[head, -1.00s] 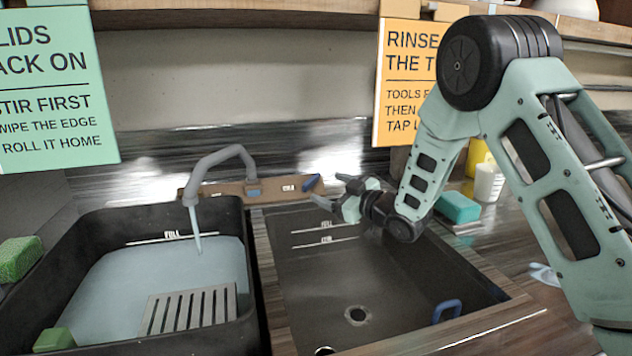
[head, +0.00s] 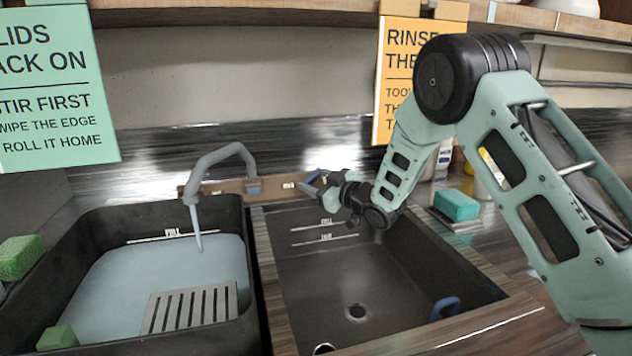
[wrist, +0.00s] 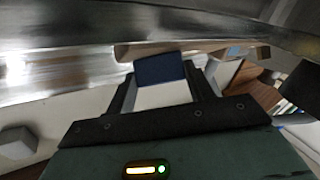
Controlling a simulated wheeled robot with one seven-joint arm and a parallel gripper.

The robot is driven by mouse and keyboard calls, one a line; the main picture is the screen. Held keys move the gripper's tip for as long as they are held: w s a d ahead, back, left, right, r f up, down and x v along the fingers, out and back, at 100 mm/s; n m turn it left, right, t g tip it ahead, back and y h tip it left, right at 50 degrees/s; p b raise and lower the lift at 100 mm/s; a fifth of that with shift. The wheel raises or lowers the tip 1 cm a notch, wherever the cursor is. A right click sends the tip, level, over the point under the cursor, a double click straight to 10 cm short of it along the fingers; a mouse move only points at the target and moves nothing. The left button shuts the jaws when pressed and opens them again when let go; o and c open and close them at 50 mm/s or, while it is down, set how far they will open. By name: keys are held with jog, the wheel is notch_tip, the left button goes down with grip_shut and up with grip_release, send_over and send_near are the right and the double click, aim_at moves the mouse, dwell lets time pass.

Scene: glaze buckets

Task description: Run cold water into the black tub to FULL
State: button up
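The black tub (head: 52,262) stands on the left and holds pale blue water (head: 120,280). The water surface lies below the white FULL line (head: 172,234) on its back wall. The grey tap (head: 190,185) hangs over the tub, and a stream (head: 199,241) runs from its spout. The blue cold lever (head: 312,177) is at the right end of the brown tap ledge. My gripper (head: 316,185) is at this lever. In the wrist view the blue lever (wrist: 160,68) lies between the two fingers, which stand apart on either side; firm contact does not show.
A grey slatted rack (head: 190,308) and a green sponge (head: 56,337) are at the tub's front. A teal block (head: 456,205) sits right of my forearm.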

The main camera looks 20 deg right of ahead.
jog(key=shift+f+m+b, duration=0.15)
jog(key=shift+m+b, duration=0.25)
jog(key=shift+b, duration=0.15)
jog(key=shift+s+a+f+m+t+h+b, duration=0.1)
jog(key=shift+a+f+m+t+h+b, duration=0.05)
jog(key=shift+m+t+h+b, duration=0.6)
jog(key=shift+a+m+t+h+b, duration=0.1)
jog(key=shift+m+t+h+b, duration=0.25)
jog(key=shift+m+h+b, duration=0.65)
jog(key=m+t+h+b, duration=0.1)
jog(key=m+h+b, duration=0.2)
jog(key=shift+a+m, duration=0.15)
jog(key=shift+m, duration=0.1)
jog(key=shift+m+h+b, duration=0.6)
jog(key=shift+m+h, duration=0.5)
jog(key=shift+h, duration=0.15)
jog(key=shift+r, duration=0.2)
jog(key=o, duration=1)
